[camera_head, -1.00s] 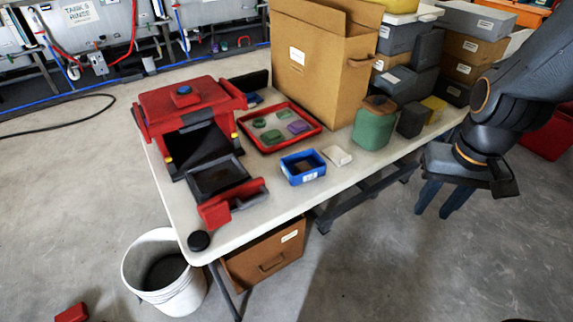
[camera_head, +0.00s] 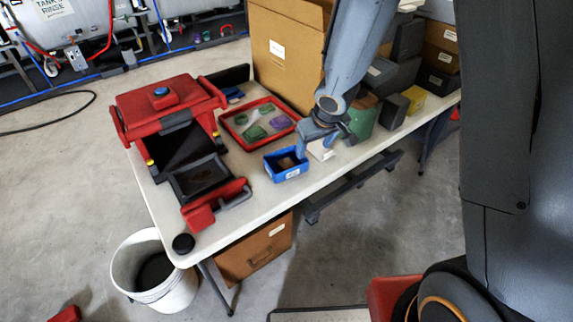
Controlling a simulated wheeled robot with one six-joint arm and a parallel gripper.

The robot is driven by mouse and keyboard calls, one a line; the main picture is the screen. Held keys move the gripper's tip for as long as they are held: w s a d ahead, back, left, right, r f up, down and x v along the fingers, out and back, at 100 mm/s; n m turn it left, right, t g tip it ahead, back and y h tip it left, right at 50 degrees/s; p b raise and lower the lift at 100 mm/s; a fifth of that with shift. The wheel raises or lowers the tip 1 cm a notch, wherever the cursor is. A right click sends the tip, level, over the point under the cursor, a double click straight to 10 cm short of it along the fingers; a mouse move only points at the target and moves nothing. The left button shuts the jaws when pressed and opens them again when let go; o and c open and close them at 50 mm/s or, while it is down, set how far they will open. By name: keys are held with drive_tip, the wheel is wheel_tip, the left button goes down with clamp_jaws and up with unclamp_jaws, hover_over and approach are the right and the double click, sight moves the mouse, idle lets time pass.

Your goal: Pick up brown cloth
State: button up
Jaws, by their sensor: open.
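A small blue bin (camera_head: 288,174) with a white label stands near the front edge of the table. Something brown (camera_head: 286,163) lies inside it; it may be the brown cloth, but it is too small to tell. My gripper (camera_head: 326,147) hangs from the arm just right of the bin. Its blue-grey fingers point down and are apart. The left finger is by the bin's right rim; I cannot tell whether it touches. A white block (camera_head: 321,151) lies beneath and between the fingers, partly hidden.
A red tray (camera_head: 291,109) with green and purple pieces lies behind the bin. A red machine (camera_head: 165,103) stands at left. A green jar (camera_head: 364,118) and a large cardboard box (camera_head: 284,58) stand close to my arm. A white bucket (camera_head: 187,290) is on the floor.

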drive_tip(key=n+y, duration=0.1)
approach(288, 165)
drive_tip(key=f, duration=0.1)
drive_tip(key=w+f, duration=0.1)
drive_tip(key=f, duration=0.1)
drive_tip(key=shift+a+f+n+b, duration=0.15)
drive_tip(key=shift+n+b, duration=0.15)
drive_tip(key=shift+b, duration=0.1)
drive_tip(key=shift+b+x, duration=0.65)
drive_tip(key=shift+x, duration=2.1)
drive_tip(key=shift+w+a, duration=0.15)
drive_tip(key=shift+a, duration=0.05)
drive_tip(key=shift+c, duration=0.4)
drive_tip(key=c, duration=1)
